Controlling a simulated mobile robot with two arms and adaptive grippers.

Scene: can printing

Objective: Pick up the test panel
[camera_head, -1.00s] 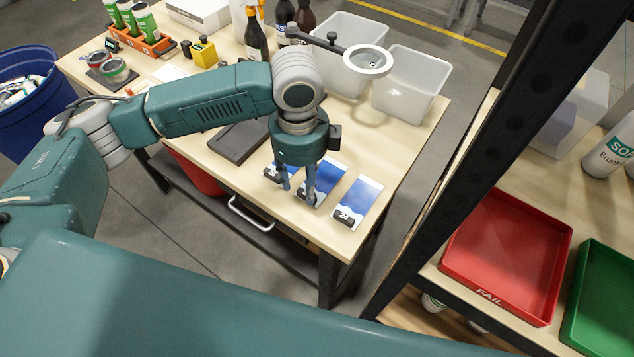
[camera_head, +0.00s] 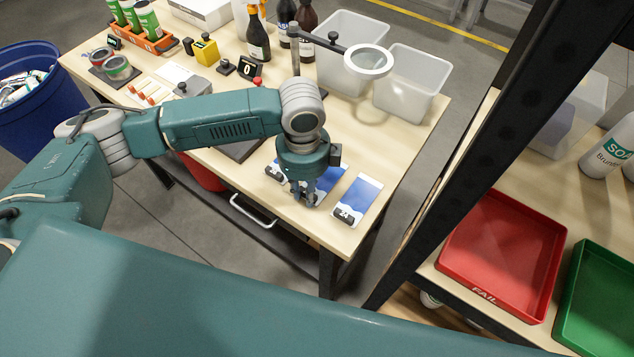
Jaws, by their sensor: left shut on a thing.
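Three blue and white test panels with dark tags lie in a row near the table's front edge. The right panel (camera_head: 357,197) shows fully, with a tag reading 24. The middle panel (camera_head: 331,178) is mostly hidden under my left gripper (camera_head: 306,200). The left panel (camera_head: 274,170) is partly hidden behind the gripper. My left gripper points down and is shut at the front end of the middle panel, on its tagged part. The fingertips are small, and the contact is partly hidden. My right gripper is not in view.
A magnifier (camera_head: 369,60) stands behind the panels, with clear bins (camera_head: 412,84) beyond. Bottles (camera_head: 257,40) and a small display (camera_head: 247,68) stand further left. A dark shelf post rises at right, beside a red FAIL tray (camera_head: 505,255) and a green tray (camera_head: 600,300).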

